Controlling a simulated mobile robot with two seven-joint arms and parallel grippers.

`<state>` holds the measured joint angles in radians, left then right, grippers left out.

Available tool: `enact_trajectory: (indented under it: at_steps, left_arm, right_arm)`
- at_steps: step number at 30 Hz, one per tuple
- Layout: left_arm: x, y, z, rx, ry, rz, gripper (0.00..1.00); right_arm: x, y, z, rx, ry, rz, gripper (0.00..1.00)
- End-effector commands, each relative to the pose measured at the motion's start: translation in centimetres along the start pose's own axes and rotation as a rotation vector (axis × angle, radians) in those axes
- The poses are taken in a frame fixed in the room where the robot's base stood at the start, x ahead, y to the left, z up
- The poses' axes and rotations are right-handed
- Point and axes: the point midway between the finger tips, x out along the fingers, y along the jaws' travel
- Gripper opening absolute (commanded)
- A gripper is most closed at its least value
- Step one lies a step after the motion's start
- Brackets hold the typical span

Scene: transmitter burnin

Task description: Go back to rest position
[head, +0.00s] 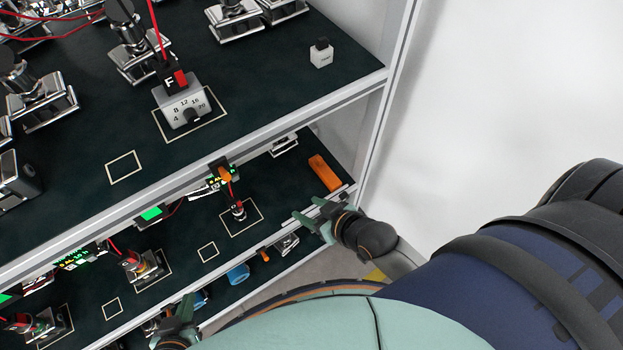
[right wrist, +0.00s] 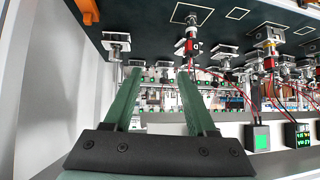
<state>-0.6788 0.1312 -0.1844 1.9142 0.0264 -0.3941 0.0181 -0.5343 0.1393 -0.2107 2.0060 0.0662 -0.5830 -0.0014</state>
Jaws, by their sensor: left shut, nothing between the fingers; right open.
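My right gripper (head: 309,218) is at the front edge of the lower shelf, at its right end, in the head view. Its green fingers are apart with nothing between them; they also show open and empty in the right wrist view (right wrist: 153,75). My left gripper (head: 182,306) is low in the head view, in front of the shelf rack. It is shut and empty, and partly cut off by the lower edge and my own body.
The upper shelf (head: 255,105) holds chrome devices and a grey block with a dial (head: 185,106). The lower shelf (head: 180,255) carries small devices, lit green displays and an orange block (head: 325,173). A white wall (head: 500,90) stands to the right.

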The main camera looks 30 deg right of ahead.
Motion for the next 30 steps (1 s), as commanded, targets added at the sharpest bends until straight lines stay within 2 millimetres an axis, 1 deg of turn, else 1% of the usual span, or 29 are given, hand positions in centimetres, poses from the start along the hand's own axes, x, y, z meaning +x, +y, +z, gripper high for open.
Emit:
enact_trajectory:
  at_steps: [9, 11, 14, 15, 18, 19, 30]
  left_arm:
    - [0.0, 0.0, 0.0, 0.000, 0.000, 0.000, 0.00]
    - [0.0, 0.0, 0.0, 0.000, 0.000, 0.000, 0.00]
    - [0.0, 0.0, 0.0, 0.000, 0.000, 0.000, 0.00]
    - [0.0, 0.0, 0.0, 0.000, 0.000, 0.000, 0.00]
    - [0.0, 0.0, 0.0, 0.000, 0.000, 0.000, 0.00]
    - [0.0, 0.0, 0.0, 0.000, 0.000, 0.000, 0.00]
    - [0.0, 0.0, 0.0, 0.000, 0.000, 0.000, 0.00]
  right_arm:
    - [0.0, 0.0, 0.1, 0.001, -0.001, 0.001, 0.57]
    - [-0.1, 0.0, 0.6, 0.003, -0.006, 0.002, 0.57]
    - [-0.5, 0.1, 3.7, 0.015, -0.028, 0.014, 0.57]
    - [-0.8, 0.2, 5.0, 0.020, -0.036, 0.020, 0.57]
    - [-1.4, 0.3, 7.2, 0.025, -0.044, 0.030, 0.57]
    - [-1.5, 0.3, 7.5, 0.026, -0.044, 0.031, 0.57]
    - [-1.5, 0.3, 7.6, 0.026, -0.040, 0.032, 0.57]
